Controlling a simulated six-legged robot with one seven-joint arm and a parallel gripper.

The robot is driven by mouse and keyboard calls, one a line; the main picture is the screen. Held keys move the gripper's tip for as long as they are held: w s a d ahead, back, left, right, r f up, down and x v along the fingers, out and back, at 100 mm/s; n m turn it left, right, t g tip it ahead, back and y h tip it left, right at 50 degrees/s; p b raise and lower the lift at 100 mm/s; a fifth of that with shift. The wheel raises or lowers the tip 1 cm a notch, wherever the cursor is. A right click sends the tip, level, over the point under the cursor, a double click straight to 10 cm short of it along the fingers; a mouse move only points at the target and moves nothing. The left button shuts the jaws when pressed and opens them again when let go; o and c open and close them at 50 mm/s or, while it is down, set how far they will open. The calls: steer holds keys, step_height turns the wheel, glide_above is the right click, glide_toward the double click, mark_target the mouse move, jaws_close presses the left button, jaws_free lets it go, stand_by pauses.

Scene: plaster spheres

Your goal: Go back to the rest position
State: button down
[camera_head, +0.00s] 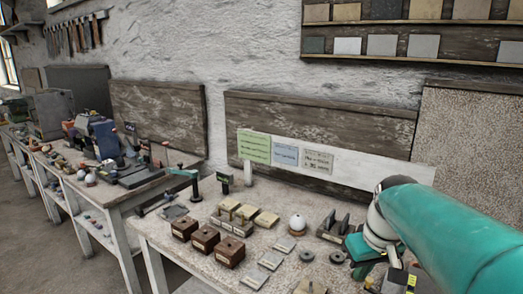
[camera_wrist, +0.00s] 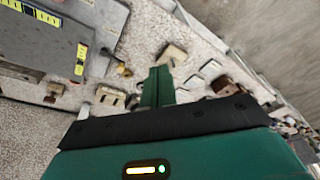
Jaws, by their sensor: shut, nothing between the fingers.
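My gripper (camera_wrist: 157,86) shows in the wrist view with its two green fingers together and nothing between them. It is above the speckled worktop (camera_wrist: 30,130), beside small blocks. In the head view my teal arm reaches in from the right edge over the right part of the near bench. The fingers cannot be made out clearly there.
Three brown boxes (camera_head: 205,238) stand at the bench's left front. Pale blocks (camera_head: 266,218) and light flat plates (camera_head: 271,260) lie near them. Notes (camera_head: 285,153) stand behind. A grey machine (camera_wrist: 50,50) is left in the wrist view. A second bench (camera_head: 135,193) stands further left.

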steer(key=s+a+f+m+t, duration=0.1)
steer(key=s+a, duration=0.1)
steer(key=s, duration=0.5)
steer(key=s+a+m+t, duration=0.1)
steer(key=s+a+t, duration=0.1)
steer(key=s, duration=0.5)
steer(key=shift+a+f+h, duration=0.35)
steer(key=shift+a+h, duration=0.05)
steer(key=shift+a, duration=0.3)
